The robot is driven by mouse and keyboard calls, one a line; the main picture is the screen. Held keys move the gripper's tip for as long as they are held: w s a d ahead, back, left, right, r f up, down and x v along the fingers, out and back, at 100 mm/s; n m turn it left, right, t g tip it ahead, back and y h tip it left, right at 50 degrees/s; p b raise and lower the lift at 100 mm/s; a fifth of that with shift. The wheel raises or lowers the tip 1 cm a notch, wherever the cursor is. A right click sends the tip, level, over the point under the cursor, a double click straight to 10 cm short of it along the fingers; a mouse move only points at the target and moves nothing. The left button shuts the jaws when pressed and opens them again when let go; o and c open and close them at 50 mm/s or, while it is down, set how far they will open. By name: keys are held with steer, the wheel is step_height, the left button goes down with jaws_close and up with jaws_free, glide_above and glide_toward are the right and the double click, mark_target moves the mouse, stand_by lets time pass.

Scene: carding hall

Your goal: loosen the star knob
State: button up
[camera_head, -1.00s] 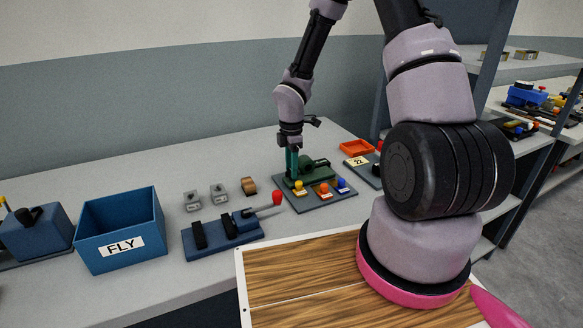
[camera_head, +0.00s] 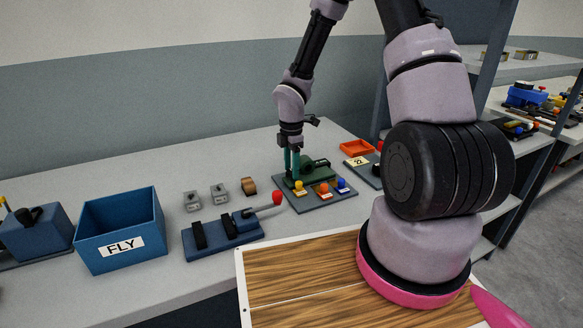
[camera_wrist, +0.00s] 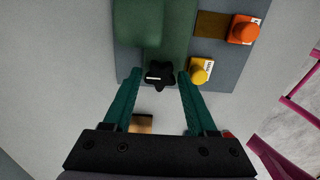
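The star knob (camera_wrist: 160,74) is black with a pale mark on it. In the wrist view it sits at the end of a green machine body (camera_wrist: 166,30) on a grey base plate (camera_wrist: 228,75). My gripper (camera_wrist: 159,74) has two green fingers, one on each side of the knob, with a small gap showing at each side. It is open and points down. In the head view my gripper (camera_head: 291,175) is at the left end of the green body (camera_head: 316,168), and the knob is hidden there.
Yellow (camera_head: 299,185), orange (camera_head: 322,188) and blue (camera_head: 341,184) knobs stand on the plate close to my fingers. A blue lever fixture (camera_head: 215,236) with a red knob and a blue FLY bin (camera_head: 122,228) are to the left. An orange tray (camera_head: 357,148) lies behind right.

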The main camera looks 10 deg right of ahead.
step_height(320, 180, up, 11)
stand_by(0.5)
steer(key=s+d+r+m+t, duration=0.1)
steer(key=s+d+r+m, duration=0.1)
steer(key=s+r+m, duration=0.5)
steer(key=d+r+m+t, duration=0.25)
steer(key=r+m, duration=0.25)
steer(key=r, duration=0.5)
steer(key=s+r+m+t+y, duration=0.2)
steer(key=s+r+m+t, duration=0.1)
steer(key=s+r+m, duration=0.8)
steer(key=shift+s+d+r+m+t, duration=0.15)
steer(key=shift+s+d+m+t, duration=0.25)
steer(key=shift+s+m, duration=0.55)
